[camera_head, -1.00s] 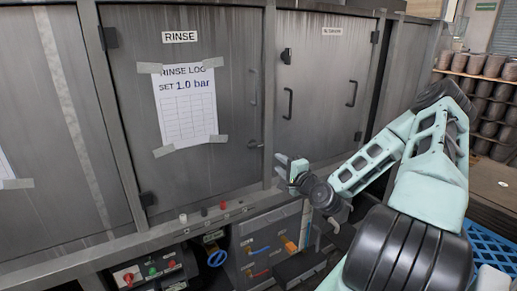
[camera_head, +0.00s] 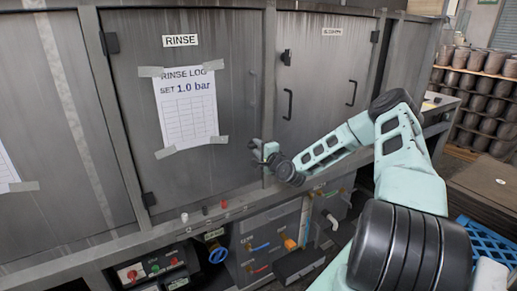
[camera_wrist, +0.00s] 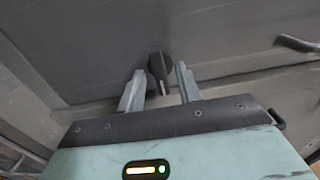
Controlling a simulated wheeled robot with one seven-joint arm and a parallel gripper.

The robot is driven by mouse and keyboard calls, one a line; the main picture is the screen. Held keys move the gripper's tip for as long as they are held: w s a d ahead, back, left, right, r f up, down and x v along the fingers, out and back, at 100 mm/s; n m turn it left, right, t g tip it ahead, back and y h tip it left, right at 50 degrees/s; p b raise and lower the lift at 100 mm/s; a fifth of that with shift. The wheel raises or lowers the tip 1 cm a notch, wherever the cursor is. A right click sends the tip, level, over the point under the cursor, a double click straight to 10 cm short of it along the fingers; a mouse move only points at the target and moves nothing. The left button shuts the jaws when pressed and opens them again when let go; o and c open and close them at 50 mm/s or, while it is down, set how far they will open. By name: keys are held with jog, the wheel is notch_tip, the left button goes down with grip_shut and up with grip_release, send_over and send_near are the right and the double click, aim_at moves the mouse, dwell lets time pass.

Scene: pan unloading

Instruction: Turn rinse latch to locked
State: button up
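The RINSE door (camera_head: 235,110) is a grey metal panel with a label and a taped log sheet. Its dark rinse latch shows in the wrist view (camera_wrist: 160,68), with a short lever. In the head view my gripper hides most of the latch at the door's right edge. My gripper (camera_head: 263,152) is at that edge. In the wrist view my gripper (camera_wrist: 160,80) is open, with one finger on each side of the lever and visible gaps. I cannot tell whether the lever sits fully between the fingertips or just beyond them.
A dark bar handle (camera_wrist: 298,44) is at the right in the wrist view. The neighbouring door (camera_head: 325,90) has its own latch (camera_head: 286,57) and handles. Below are a ledge with small knobs (camera_head: 205,210), a blue valve wheel (camera_head: 217,255) and a control box (camera_head: 150,272).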

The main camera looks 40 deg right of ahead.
grip_shut()
jog(key=shift+f+n+b, duration=0.1)
jog(key=shift+n+b, duration=0.2)
jog(key=shift+n, duration=0.1)
jog(key=n+b, duration=1.5)
jog(key=n, duration=0.2)
dwell(0.5)
